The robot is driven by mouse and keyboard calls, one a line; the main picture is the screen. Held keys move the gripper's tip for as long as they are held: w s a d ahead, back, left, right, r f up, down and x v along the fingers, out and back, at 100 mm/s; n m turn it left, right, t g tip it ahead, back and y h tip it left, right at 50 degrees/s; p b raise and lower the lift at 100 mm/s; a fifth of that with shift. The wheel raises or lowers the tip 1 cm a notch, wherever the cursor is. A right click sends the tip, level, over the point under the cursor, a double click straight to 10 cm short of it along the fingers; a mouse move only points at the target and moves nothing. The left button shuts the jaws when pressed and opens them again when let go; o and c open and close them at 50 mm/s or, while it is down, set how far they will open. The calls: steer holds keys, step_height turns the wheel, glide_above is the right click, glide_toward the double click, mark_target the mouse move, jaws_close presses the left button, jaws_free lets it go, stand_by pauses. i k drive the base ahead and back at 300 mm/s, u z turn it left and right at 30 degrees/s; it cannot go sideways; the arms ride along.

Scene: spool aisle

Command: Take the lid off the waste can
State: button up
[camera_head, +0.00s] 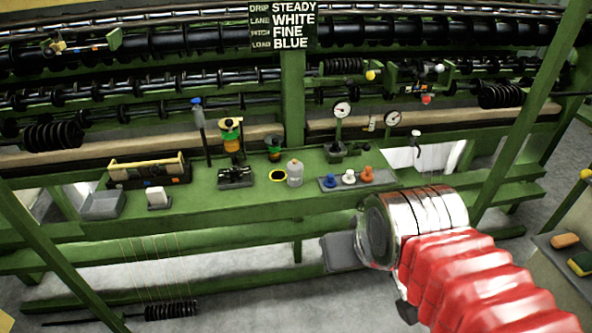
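I cannot make out with certainty a waste can or its lid. A grey, flat-topped object (342,252) sits low in front of the green bench, its right side hidden behind the end of my arm. I cannot tell whether it is the can. My arm comes in from the lower right in a red ribbed sleeve, with a shiny banded metal section and a round dark end face. I see no clear fingers, so my gripper's opening and anything in it are hidden.
The green bench (240,205) carries a grey tray (102,206), a wooden-handled tool carrier (150,172), a pale bottle (295,173) and coloured knobs on a plate (349,177). Gauges (342,109) stand behind. A slanted green post (531,105) rises on the right. Grey floor shows at lower left.

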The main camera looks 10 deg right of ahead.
mark_target(294, 168)
steer(key=z, duration=1.4)
steer(key=i, duration=1.15)
steer(key=u, duration=1.9)
